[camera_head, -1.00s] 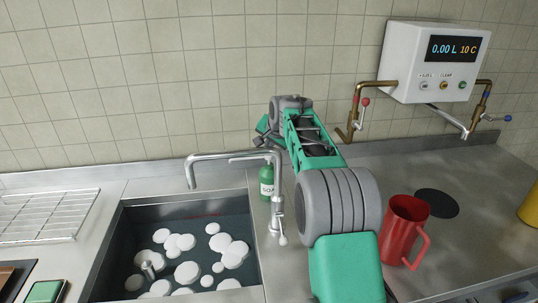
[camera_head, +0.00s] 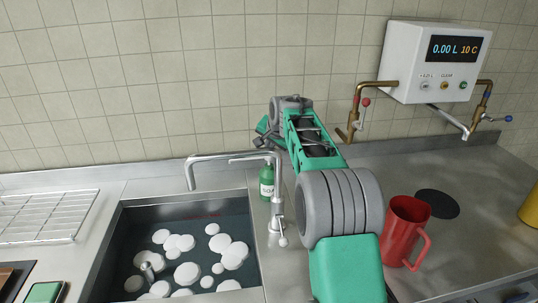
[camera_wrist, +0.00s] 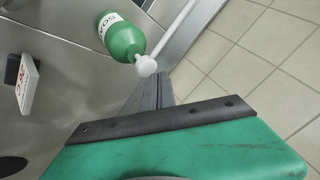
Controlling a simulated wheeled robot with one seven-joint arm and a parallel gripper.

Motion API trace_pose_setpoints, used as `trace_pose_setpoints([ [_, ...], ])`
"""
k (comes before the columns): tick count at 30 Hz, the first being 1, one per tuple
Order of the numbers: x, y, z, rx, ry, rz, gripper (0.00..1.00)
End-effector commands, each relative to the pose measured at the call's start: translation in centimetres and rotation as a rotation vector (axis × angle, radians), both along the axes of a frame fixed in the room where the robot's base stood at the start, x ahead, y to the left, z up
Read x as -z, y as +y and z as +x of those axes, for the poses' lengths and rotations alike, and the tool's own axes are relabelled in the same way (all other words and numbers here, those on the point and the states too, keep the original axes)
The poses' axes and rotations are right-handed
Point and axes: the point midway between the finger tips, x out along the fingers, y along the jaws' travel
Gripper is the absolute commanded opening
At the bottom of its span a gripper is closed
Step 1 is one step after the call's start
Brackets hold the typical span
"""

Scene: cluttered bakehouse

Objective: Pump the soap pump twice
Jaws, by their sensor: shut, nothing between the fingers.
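The green soap pump bottle (camera_head: 266,186), with a white label, stands behind the sink's right end by the tap, partly hidden by the tap. In the wrist view the bottle (camera_wrist: 121,36) shows its round white pump head (camera_wrist: 146,66) and a long pale spout. My gripper (camera_head: 264,132) is above the bottle in the head view, mostly hidden behind my wrist. In the wrist view its grey fingers (camera_wrist: 158,88) are shut and empty, with their tips close to the pump head. I cannot tell whether they touch it.
A chrome tap (camera_head: 235,158) arches over the sink (camera_head: 120,235), which holds water and white foam. A red jug (camera_head: 404,232) stands on the counter to the right, next to a dark disc (camera_head: 437,204). A wall-mounted water meter (camera_head: 436,62) is at upper right. A wire rack (camera_head: 40,217) lies left.

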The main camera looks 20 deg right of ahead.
Motion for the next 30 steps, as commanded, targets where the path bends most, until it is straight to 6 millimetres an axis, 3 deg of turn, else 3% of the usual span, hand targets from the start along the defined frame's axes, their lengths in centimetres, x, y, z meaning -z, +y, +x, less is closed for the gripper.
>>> trace_pose_setpoints([
  [1,3.0,0.4,-0.7,-0.017,0.051,0.006,0.00],
  [3,2.9,0.4,-0.7,-0.017,0.051,0.006,0.00],
  [19,-2.9,0.3,-0.5,-0.013,0.037,0.004,0.00],
  [30,-3.3,0.2,-0.4,-0.009,0.030,0.003,0.00],
])
